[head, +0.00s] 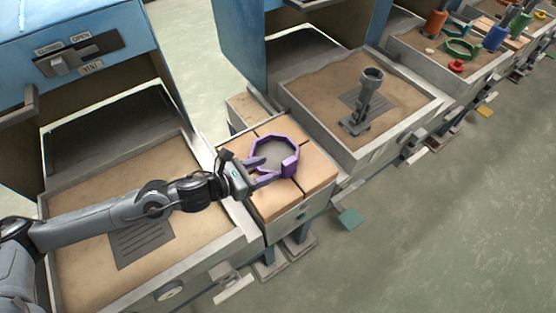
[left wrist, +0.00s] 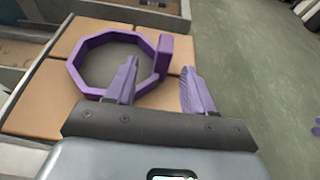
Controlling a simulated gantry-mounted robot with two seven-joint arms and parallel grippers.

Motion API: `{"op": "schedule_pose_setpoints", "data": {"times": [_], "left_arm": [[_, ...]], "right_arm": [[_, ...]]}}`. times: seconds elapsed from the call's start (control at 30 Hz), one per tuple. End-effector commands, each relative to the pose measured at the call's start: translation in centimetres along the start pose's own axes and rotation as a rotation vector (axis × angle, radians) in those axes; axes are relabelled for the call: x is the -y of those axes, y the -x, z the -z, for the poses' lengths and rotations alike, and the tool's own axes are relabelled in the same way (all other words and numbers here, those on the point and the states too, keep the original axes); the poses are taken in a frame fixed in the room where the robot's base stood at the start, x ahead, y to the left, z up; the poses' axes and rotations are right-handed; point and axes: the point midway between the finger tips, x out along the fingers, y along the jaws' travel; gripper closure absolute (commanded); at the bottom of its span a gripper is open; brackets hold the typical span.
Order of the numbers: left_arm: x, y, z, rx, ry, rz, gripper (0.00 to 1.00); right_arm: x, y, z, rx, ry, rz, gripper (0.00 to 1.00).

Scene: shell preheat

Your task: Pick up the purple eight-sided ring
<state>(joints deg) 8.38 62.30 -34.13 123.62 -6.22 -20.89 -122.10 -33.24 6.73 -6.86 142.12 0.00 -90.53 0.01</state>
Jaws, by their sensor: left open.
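The purple eight-sided ring (head: 291,143) lies flat on tan tiles between two sand trays, with a raised block on its rim. It also shows in the left wrist view (left wrist: 164,48), where the block is at its right side. My left gripper (head: 266,171) has purple fingers and is open with nothing between them. It is at the ring's near left side. In the left wrist view, one finger of the gripper (left wrist: 160,85) overlaps the ring's near rim and the other is right of the ring. I cannot tell whether they touch it. My right gripper is out of view.
A sand tray (head: 75,270) lies under my left arm. Another sand tray (head: 300,85) behind the tiles holds a grey upright tool (head: 367,98). Blue cabinets (head: 240,40) stand at the back. Colored objects sit on a far tray, and open floor lies at right.

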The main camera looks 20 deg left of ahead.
Motion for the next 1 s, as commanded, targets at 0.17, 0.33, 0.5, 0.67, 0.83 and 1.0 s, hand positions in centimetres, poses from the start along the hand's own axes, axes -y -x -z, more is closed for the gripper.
{"op": "schedule_pose_setpoints", "data": {"times": [0.17, 0.33, 0.5, 0.67, 0.83, 1.0], "left_arm": [[0.0, -2.3, 0.0, 0.002, 0.002, 0.0, 0.47], [0.1, -3.3, -0.1, 0.0, 0.001, 0.0, 0.47], [0.3, -4.3, -0.2, 0.002, 0.001, 0.002, 0.47], [0.7, -6.4, -0.5, 0.002, 0.002, 0.002, 0.47], [0.7, -8.1, -0.5, 0.0, 0.001, 0.001, 0.47], [0.7, -8.5, -0.5, -0.002, -0.001, 0.001, 0.47]], "right_arm": [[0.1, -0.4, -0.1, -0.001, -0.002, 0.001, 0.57], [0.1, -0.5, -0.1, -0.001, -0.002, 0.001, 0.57], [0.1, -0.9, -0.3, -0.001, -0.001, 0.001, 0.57], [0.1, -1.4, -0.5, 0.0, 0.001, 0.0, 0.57], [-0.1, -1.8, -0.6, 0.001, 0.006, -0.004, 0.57], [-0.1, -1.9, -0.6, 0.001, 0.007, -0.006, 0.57]]}}
